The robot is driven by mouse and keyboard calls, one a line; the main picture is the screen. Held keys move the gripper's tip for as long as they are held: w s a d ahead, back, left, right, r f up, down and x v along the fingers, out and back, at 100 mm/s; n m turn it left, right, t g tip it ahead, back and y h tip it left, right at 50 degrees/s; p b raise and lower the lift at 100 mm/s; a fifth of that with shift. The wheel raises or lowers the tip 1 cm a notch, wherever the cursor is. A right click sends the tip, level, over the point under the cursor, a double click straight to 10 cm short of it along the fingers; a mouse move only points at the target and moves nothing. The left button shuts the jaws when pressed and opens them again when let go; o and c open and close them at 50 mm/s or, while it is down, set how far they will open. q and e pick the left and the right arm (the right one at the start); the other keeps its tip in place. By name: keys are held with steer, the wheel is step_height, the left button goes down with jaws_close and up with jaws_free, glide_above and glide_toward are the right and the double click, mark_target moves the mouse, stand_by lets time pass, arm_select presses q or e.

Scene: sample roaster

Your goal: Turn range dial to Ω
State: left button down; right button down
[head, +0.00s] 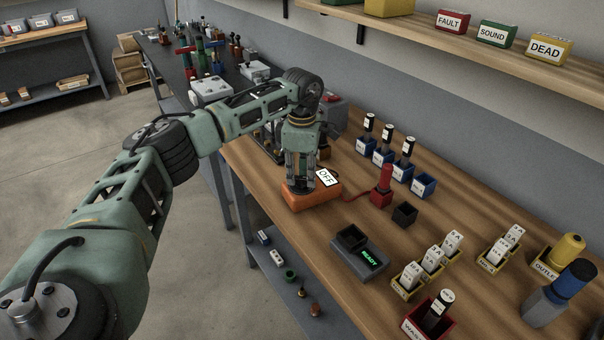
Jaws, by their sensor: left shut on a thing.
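An orange meter (321,195) lies on the wooden bench near its front left edge. A white label reading OFF (327,177) shows at its top right. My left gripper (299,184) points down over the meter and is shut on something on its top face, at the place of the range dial. The fingers hide the dial, so its pointer and the Ω mark cannot be seen. A red lead runs from the meter to a red probe (382,190) standing on the bench. My right gripper is not in view.
A small black holder (404,214) stands right of the meter. A grey device reading READY (359,252) is nearer the front edge. Blue holders with dark cylinders (384,149) stand behind. Yellow holders with white cards (420,268) and a red waste bin (430,319) are at right.

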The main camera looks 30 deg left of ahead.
mark_target(302, 177)
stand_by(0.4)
arm_select(q)
steer(key=c, duration=1.7)
jaws_free()
steer(key=shift+c, duration=0.2)
step_height(302, 177, up, 12)
